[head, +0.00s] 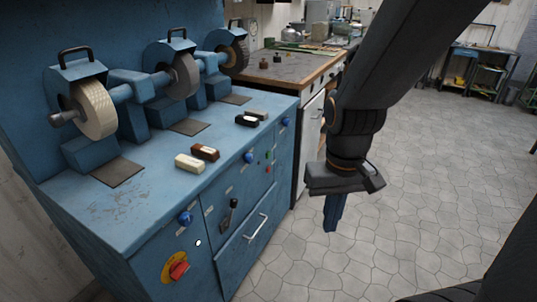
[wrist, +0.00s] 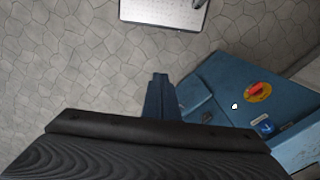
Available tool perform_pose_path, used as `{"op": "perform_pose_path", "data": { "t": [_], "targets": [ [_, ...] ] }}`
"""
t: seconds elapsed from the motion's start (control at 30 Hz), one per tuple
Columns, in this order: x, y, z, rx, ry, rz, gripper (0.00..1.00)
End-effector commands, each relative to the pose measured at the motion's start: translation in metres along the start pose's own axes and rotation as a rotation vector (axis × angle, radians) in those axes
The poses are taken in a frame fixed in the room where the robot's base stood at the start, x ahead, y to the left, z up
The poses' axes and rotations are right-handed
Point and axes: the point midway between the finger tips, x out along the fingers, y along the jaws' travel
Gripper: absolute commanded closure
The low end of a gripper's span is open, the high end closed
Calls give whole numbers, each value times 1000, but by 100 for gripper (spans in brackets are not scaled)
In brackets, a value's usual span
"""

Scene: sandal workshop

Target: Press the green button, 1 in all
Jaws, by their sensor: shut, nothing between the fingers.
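The green button (head: 268,155) is a small round spot on the front of the blue grinding machine (head: 110,205), just above a red button (head: 268,168). The wrist view does not show the green button. My gripper (head: 335,222) is shut and empty, with its blue fingers pointing down. In the head view it hangs to the right of the machine's front, apart from the button, over the floor. In the wrist view the shut fingers (wrist: 160,90) are at the middle, with the machine to their right.
A red switch on a yellow plate (head: 178,268), blue knobs (head: 248,157), a black lever (head: 229,215) and a drawer handle (head: 256,227) stand out from the front. Grinding wheels (head: 95,110) and several polishing bars (head: 190,163) are on top. The tiled floor at right is clear.

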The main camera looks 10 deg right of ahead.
Motion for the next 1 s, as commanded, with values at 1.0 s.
{"op": "perform_pose_path", "data": {
  "t": [1.0],
  "targets": [
    [161,36,-415,292,1160,-296,100]
  ]
}}
